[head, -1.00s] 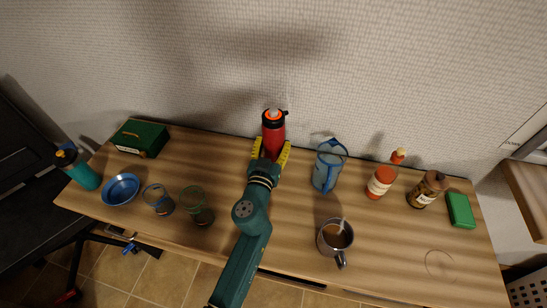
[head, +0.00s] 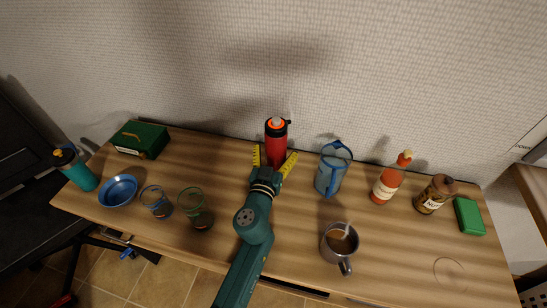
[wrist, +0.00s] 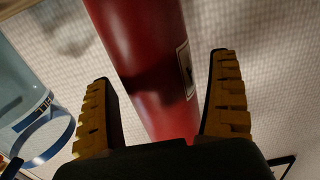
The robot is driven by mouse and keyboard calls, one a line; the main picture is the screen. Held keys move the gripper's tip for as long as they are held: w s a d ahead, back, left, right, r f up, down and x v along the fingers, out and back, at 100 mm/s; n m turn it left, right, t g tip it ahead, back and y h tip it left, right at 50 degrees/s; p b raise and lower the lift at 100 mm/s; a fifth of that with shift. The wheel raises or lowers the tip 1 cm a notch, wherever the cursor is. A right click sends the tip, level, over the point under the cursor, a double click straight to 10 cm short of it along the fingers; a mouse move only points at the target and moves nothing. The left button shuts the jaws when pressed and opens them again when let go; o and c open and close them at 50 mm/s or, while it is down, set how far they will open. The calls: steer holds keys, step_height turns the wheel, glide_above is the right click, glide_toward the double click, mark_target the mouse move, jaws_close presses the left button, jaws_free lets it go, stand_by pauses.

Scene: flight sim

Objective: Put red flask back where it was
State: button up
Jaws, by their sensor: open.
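The red flask (head: 276,150) with a black lid and orange top stands upright at the back of the wooden table, close to the wall. My gripper (head: 274,158) points at it from the front with its yellow-padded fingers spread to either side. In the wrist view the red flask (wrist: 150,70) passes between the fingers of my gripper (wrist: 162,75), with a gap on each side. A label shows on the flask's right side. The flask's foot is partly hidden by the gripper in the head view.
To the right stand a blue pitcher (head: 331,172), a red sauce bottle (head: 386,187), a brown jar (head: 434,194), a green case (head: 469,216) and a grey mug (head: 339,243). To the left are two glasses (head: 156,202) (head: 195,208), a blue bowl (head: 118,191), a green box (head: 141,139) and a teal bottle (head: 77,172).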

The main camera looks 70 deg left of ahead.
steer(key=p+v, duration=0.2)
steer(key=v, duration=1)
steer(key=shift+r, duration=0.15)
steer(key=w+d+r+m+t+h, duration=0.5)
steer(key=w+d+r, duration=0.2)
steer(key=d+r, duration=0.4)
steer(key=w+d+r+m+t+h, duration=0.45)
steer(key=w+d+r+t, duration=0.2)
steer(key=d+r, duration=0.45)
steer(key=s+d+r+h, duration=0.1)
steer(key=d+r+h, duration=0.1)
steer(key=d+r, duration=0.5)
steer(key=s+d+r+m+h, duration=0.1)
steer(key=d+r, duration=0.6)
steer(key=d, duration=0.7)
steer(key=shift+s+d+h, duration=0.15)
steer(key=shift+s+h, duration=0.55)
steer(key=shift+h, duration=0.35)
